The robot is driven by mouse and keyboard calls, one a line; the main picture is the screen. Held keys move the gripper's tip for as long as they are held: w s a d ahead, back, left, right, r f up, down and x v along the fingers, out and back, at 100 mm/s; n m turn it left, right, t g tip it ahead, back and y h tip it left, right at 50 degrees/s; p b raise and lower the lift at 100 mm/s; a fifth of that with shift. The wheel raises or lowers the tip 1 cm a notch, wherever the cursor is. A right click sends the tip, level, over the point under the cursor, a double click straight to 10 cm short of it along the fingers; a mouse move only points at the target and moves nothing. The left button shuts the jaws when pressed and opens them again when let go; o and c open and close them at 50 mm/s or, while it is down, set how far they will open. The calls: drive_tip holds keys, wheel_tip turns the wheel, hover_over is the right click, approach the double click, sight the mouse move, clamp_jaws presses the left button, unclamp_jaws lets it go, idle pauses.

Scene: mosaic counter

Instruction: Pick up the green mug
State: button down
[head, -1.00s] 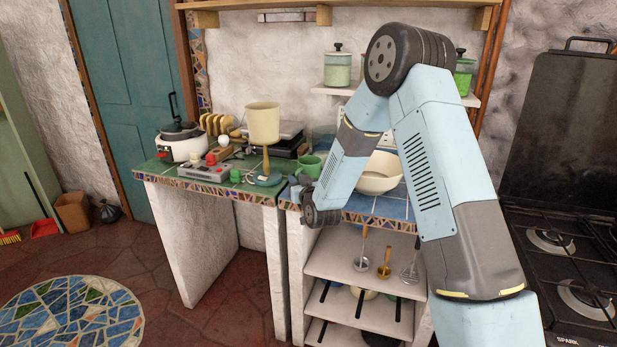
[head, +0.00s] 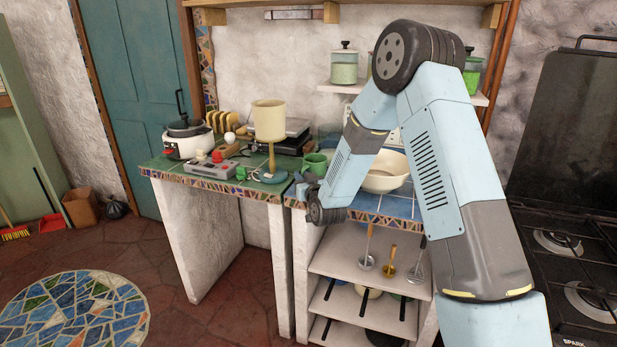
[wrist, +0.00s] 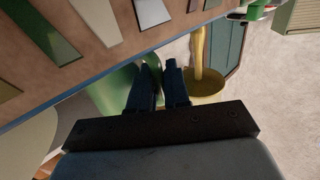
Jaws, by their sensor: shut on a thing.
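The fingers and wrist cover part of the mug there. I cannot tell whether the mug is clear of the counter.
The cream-shaded lamp (head: 269,121) stands close on the left; its shade also shows in the wrist view (wrist: 207,88). A cream bowl (head: 386,172) is right of the mug, behind my arm.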

sight(302, 169)
drive_tip(key=shift+r, duration=0.6)
wheel_tip(302, 169, up, 3)
drive_tip(key=shift+s+f, duration=0.15)
drive_tip(key=shift+f, duration=0.05)
drive_tip(key=s+r, duration=0.9)
drive_tip(key=s, duration=0.4)
drive_tip(key=shift+s+d+r, duration=0.15)
drive_tip(key=shift+s+d, duration=0.2)
drive_tip(key=shift+d, duration=0.1)
drive_tip(key=c, duration=1.7)
unclamp_jaws()
clamp_jaws()
